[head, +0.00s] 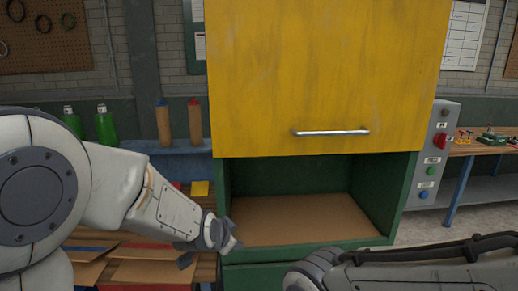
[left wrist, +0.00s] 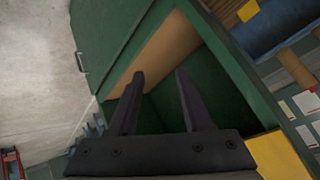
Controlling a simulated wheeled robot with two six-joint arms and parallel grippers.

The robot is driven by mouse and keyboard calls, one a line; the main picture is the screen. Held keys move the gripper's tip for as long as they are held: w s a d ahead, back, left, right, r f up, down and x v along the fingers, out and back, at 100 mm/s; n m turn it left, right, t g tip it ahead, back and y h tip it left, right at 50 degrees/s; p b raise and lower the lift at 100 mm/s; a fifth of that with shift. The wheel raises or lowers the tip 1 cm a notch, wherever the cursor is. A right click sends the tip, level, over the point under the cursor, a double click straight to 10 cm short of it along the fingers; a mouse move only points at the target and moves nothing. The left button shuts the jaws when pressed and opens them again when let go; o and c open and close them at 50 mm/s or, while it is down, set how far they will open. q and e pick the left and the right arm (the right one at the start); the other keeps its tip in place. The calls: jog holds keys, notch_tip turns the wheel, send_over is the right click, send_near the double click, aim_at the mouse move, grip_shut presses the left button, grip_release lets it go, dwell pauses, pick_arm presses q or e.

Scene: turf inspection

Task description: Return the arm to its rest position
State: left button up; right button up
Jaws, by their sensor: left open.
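My left arm comes in from the left in the head view. Its gripper (head: 212,248) is at the lower left front of the green cabinet (head: 400,195), beside the open compartment. In the left wrist view the left gripper (left wrist: 159,74) is open, with nothing between its two dark fingers. Beyond them the cabinet's opening shows tilted. A part of my right arm lies across the bottom right of the head view; its gripper is not seen.
The yellow door (head: 325,75) with its metal handle (head: 330,132) is above the compartment. The brown compartment floor (head: 300,220) looks bare. Green bottles (head: 105,125) and brown bottles (head: 163,125) stand on a shelf at left. A button panel (head: 434,150) and a workbench (head: 480,150) are at right.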

pick_arm(q)
jog(key=s+a+f+n+g+y, duration=0.1)
jog(key=s+a+f+n+g, duration=0.1)
jog(key=s+a+f+n, duration=0.3)
jog(key=s+a+n+g, duration=0.1)
jog(key=s+a+g, duration=0.15)
jog(key=s, duration=0.45)
jog(key=s+a+f+n+g+y, duration=0.1)
jog(key=s+a+f+n+g, duration=0.15)
jog(key=s+a, duration=0.3)
jog(key=s+d+r+m+g, duration=0.1)
jog(key=s+d+r+m, duration=0.2)
jog(key=s+d, duration=0.3)
jog(key=s+d+r+m+g, duration=0.1)
jog(key=s+d+r+m, duration=0.1)
jog(key=s+d, duration=0.5)
jog(key=shift+s+d+r+m+h, duration=0.15)
jog(key=shift+d+r+m+h, duration=0.25)
jog(key=shift+d+m, duration=0.4)
